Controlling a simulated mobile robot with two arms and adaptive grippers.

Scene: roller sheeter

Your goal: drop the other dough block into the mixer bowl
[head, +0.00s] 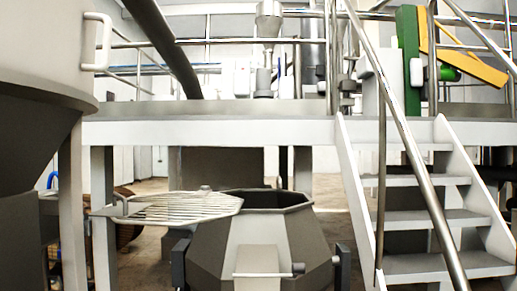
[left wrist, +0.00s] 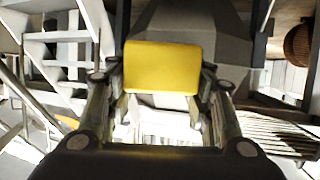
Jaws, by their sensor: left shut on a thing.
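My left gripper (left wrist: 162,84) is shut on a yellow dough block (left wrist: 162,67), with one finger on each side of it in the left wrist view. The grey faceted mixer bowl (head: 268,236) stands at the lower middle of the head view, with its dark opening upward. Its inside is mostly hidden. Grey slanted panels, which look like the bowl's (left wrist: 195,22), show behind the block in the left wrist view. I cannot tell the gap between block and bowl. Neither gripper shows in the head view, and my right gripper is in no view.
A barred grate (head: 180,208) lies at the left of the bowl's rim, leaving the right part uncovered. White stairs (head: 430,222) with a metal handrail rise at the right. A raised platform (head: 250,130) runs behind. A large grey hopper (head: 38,125) is at the left.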

